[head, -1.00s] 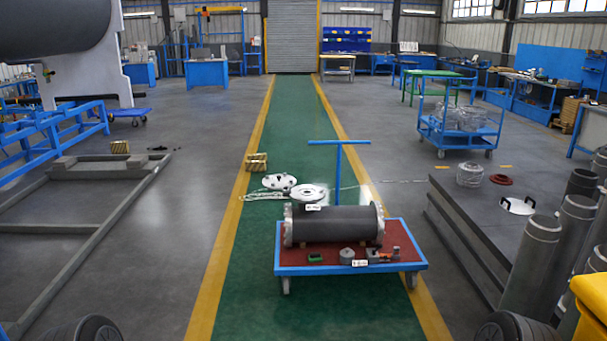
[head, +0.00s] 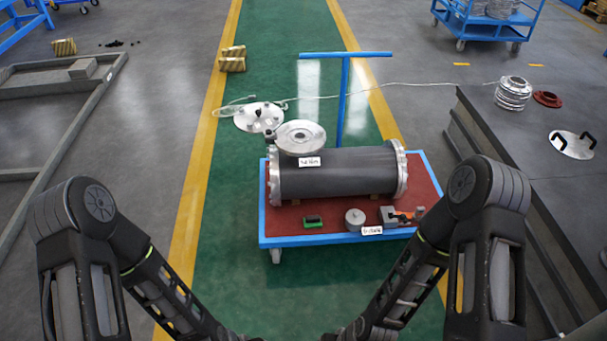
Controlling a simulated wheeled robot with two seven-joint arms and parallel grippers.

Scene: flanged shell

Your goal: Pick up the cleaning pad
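A small block with a green lower part and a dark top, which looks like the cleaning pad (head: 313,221), lies on the red top of the blue cart (head: 290,241), near its front left. It is in front of the dark flanged cylinder (head: 335,172) and apart from it. My two arms come in from the lower left and lower right and bend towards the bottom middle. Both grippers are beyond the bottom edge of the head view, so their state is hidden. Nothing touches the pad.
Right of the pad on the cart are a grey round part (head: 355,217), a white label (head: 371,230) and a grey-and-orange tool (head: 397,215). A grey platform (head: 500,160) stands at right.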

